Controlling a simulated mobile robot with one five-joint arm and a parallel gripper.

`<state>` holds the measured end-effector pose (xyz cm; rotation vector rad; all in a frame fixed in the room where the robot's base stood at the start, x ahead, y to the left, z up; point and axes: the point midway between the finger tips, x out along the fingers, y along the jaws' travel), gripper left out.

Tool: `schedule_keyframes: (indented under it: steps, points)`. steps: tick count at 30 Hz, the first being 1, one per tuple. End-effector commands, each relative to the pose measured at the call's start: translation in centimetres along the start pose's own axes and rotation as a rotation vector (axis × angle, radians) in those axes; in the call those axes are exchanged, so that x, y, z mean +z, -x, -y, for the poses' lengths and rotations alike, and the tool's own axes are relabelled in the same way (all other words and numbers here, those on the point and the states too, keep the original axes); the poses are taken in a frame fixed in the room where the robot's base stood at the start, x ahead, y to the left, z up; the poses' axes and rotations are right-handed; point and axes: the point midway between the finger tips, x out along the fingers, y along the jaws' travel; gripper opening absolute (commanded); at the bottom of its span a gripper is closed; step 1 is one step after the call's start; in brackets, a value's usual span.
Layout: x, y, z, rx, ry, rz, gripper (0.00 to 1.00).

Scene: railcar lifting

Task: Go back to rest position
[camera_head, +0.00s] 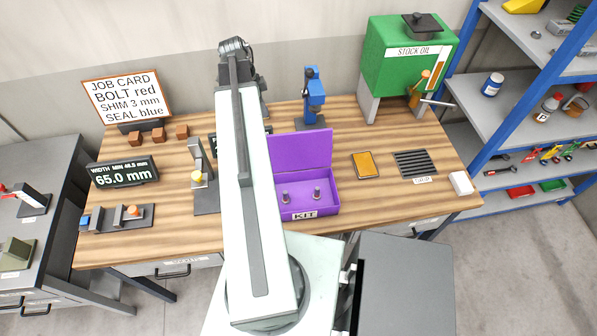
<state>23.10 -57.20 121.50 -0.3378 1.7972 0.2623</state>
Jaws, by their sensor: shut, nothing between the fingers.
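My arm (253,215) rises from my base at the bottom middle and reaches up over the bench, its elbow (235,48) near the wall. A dark part of it shows just right of the upper link; the rest is hidden behind that link. I cannot make out my gripper's fingers.
The wooden bench (380,215) carries an open purple kit box (310,210) with small metal parts inside, right of my arm. A blue press (313,95), green stock oil tank (405,60), orange pad (366,165) and width display (124,173) stand around. Blue shelving (520,110) bounds the right.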

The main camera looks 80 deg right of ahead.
Motion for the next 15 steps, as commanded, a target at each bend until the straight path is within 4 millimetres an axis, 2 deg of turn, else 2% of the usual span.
schedule_keyframes:
  steps: [1,4,15]
  points:
    - [-0.25,0.94,0.17,0.0,0.0,0.0,0.0]
    - [-0.41,1.52,0.34,0.0,0.0,0.0,0.0]
    - [-0.36,1.31,0.34,0.0,0.0,0.0,0.0]
